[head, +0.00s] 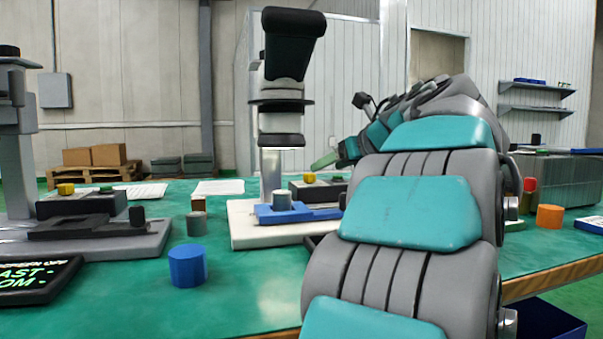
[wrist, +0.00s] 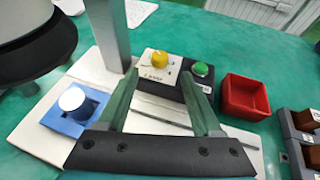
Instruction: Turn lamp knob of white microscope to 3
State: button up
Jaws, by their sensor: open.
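The white microscope has a white base (head: 255,236), a grey column and a black head (head: 287,45) in the head view. Its yellow lamp knob (head: 310,178) sits on a dark box beside a green button. In the wrist view the yellow knob (wrist: 159,59) stands on a white dial plate with a small label and marks; its setting is too small to read. My gripper (wrist: 160,75) is open and empty, its green fingers spread on either side of the line to the knob. The knob appears between and just beyond the fingertips, with no visible contact.
A green button (wrist: 201,69) is right of the knob, near the right finger. A red tray (wrist: 263,112) lies further right. A blue stage (wrist: 58,118) holds a white-topped cylinder at left. A grey microscope (head: 90,245) and a blue cylinder (head: 187,265) stand on the green table.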

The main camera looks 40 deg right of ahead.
aim_at(313, 185)
jog(key=shift+b+x, duration=0.4)
jog(key=shift+x, duration=3.55)
jog(key=shift+r, duration=0.1)
grip_shut()
